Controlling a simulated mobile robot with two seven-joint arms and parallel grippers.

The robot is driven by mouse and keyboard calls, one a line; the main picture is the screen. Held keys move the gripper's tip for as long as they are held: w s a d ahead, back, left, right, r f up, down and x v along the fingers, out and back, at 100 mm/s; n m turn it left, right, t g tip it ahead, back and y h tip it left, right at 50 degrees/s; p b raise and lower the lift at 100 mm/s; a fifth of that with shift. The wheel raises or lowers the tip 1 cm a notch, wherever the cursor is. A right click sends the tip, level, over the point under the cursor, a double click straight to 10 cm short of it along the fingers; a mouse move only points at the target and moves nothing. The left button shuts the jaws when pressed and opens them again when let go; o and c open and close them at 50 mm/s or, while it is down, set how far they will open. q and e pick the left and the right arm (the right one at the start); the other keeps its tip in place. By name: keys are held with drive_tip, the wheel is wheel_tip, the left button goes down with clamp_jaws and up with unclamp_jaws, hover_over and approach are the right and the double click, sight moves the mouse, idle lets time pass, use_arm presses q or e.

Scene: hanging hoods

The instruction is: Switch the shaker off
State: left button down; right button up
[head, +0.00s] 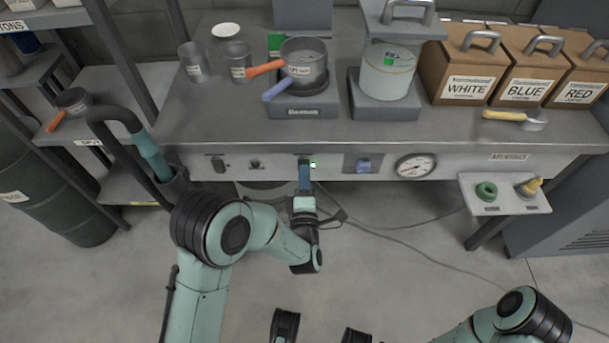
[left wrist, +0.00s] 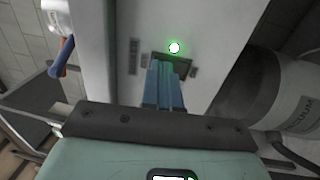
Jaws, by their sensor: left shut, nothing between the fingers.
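My left gripper (head: 304,172) is shut and empty, with its blue fingers pointing at the bench's front panel. In the left wrist view, its fingertips (left wrist: 167,68) are at a dark switch recess (left wrist: 185,66) and cover most of it. I cannot tell whether they touch the switch. A green lamp (head: 313,165) is lit beside the switch; it also glows in the left wrist view (left wrist: 174,48). A clamp-like machine (head: 385,108) holding a pale can (head: 387,80) stands on the bench above, possibly the shaker.
The front panel also carries a dark switch (head: 217,164), a small knob (head: 255,164), a blue knob (head: 363,165) and a round gauge (head: 415,166). Pans with orange and blue handles (head: 303,62) sit above. A small shelf (head: 505,205) juts out at right. Cables cross the floor.

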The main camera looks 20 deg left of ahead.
idle(0.3)
use_arm(q)
drive_tip(key=shift+w+a+r+g+p, duration=0.2)
drive_tip(key=shift+w+r+g+p, duration=0.2)
drive_tip(key=shift+r+g, duration=0.1)
use_arm(e)
drive_tip(key=shift+w+a+r+t, duration=0.1)
drive_tip(key=shift+w+r+t, duration=0.2)
drive_tip(key=shift+w+r, duration=0.3)
